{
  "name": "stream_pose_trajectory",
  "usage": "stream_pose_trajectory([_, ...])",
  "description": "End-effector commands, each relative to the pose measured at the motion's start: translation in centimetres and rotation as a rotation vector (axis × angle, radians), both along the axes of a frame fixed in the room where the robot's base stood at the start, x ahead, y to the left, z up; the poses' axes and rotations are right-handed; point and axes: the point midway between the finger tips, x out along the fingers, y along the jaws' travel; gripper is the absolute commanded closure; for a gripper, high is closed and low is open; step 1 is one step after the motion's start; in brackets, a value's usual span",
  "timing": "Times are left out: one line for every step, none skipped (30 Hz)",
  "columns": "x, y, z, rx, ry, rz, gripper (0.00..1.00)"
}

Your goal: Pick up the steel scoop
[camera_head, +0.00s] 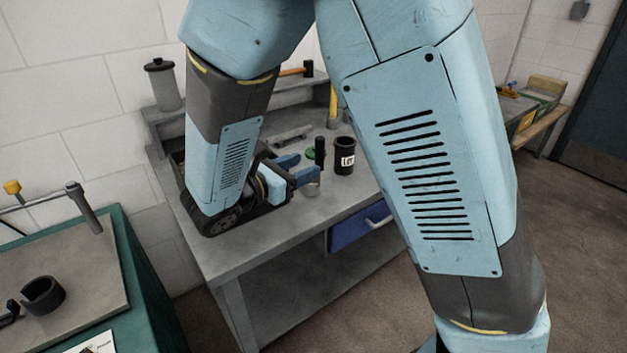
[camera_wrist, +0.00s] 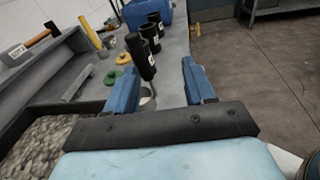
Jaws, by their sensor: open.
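The steel scoop appears to be the small pale metal cup (camera_head: 310,187) with an upright black handle on the grey bench, just beyond my gripper (camera_head: 300,168). In the wrist view my gripper (camera_wrist: 158,70) is open, its two blue fingers apart with nothing clamped between them. The scoop's black handle (camera_wrist: 139,55) rises ahead of the fingers, nearer the left one. Its metal cup (camera_wrist: 147,97) shows low between the fingers, partly hidden by the left finger. I cannot tell whether the fingers touch it.
A black labelled jar (camera_head: 344,156) stands close right of the scoop. A green disc (camera_wrist: 113,76) and yellow pieces lie to the left in the wrist view. A dark tray of gravel (camera_wrist: 50,135) is at lower left. A hammer (camera_wrist: 32,44) lies on the back shelf.

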Motion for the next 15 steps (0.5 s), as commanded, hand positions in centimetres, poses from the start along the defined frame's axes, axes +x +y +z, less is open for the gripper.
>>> stream_pose_trajectory([-0.2, 1.3, -0.4, -0.038, -0.005, 0.037, 0.46])
stream_pose_trajectory([-0.2, 1.8, -0.4, -0.056, -0.008, 0.055, 0.46])
stream_pose_trajectory([-0.3, 2.4, -0.6, -0.076, -0.012, 0.074, 0.46])
stream_pose_trajectory([-0.3, 2.8, -0.6, -0.090, -0.015, 0.085, 0.46])
stream_pose_trajectory([-0.4, 3.0, -0.6, -0.099, -0.017, 0.094, 0.46])
stream_pose_trajectory([-0.3, 3.3, -0.7, -0.108, -0.018, 0.103, 0.46])
stream_pose_trajectory([-0.3, 3.4, -0.7, -0.113, -0.019, 0.108, 0.46])
stream_pose_trajectory([-0.2, 3.3, -0.7, -0.116, -0.021, 0.110, 0.46])
stream_pose_trajectory([0.1, 3.2, -0.7, -0.119, -0.021, 0.112, 0.46])
stream_pose_trajectory([0.4, 2.9, -0.7, -0.120, -0.022, 0.113, 0.46])
stream_pose_trajectory([0.8, 2.6, -0.7, -0.120, -0.022, 0.112, 0.46])
stream_pose_trajectory([1.2, 2.1, -0.7, -0.118, -0.022, 0.110, 0.46])
stream_pose_trajectory([1.6, 1.8, -0.7, -0.118, -0.022, 0.110, 0.46])
stream_pose_trajectory([2.0, 1.5, -0.7, -0.118, -0.022, 0.110, 0.46])
stream_pose_trajectory([2.6, 1.0, -0.7, -0.118, -0.021, 0.109, 0.46])
